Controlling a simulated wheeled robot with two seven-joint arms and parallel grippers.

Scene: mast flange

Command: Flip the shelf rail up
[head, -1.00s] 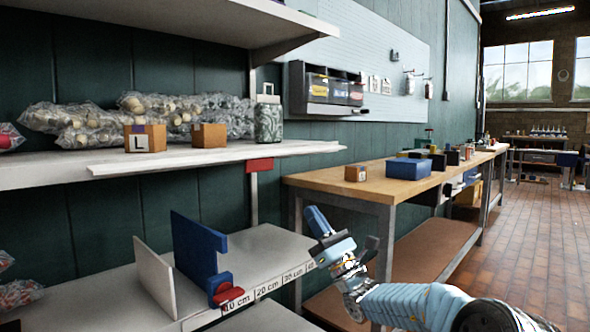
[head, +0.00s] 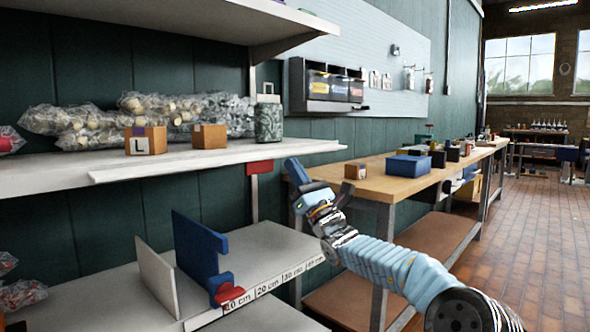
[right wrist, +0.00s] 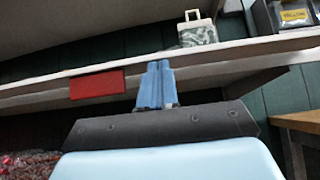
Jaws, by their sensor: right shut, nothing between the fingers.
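The shelf rail (head: 215,163) is a long white strip along the front edge of the white middle shelf. It lies low, and its right end reaches past the green patterned case. It crosses the right wrist view (right wrist: 225,58) as a pale bar. My right gripper (head: 292,168) is shut and empty, with blue fingers pointing up. In the head view it is just below the rail's right end. In the right wrist view its fingertips (right wrist: 156,68) overlap the rail's lower edge; I cannot tell whether they touch it. My left gripper is not in view.
On the shelf stand two cardboard boxes (head: 145,140), bubble-wrapped goods (head: 75,125) and the patterned case (head: 268,122). A red block (head: 260,166) sits under the shelf. A lower shelf (head: 262,252) holds a blue bracket (head: 200,255). A wooden workbench (head: 385,180) stands to the right.

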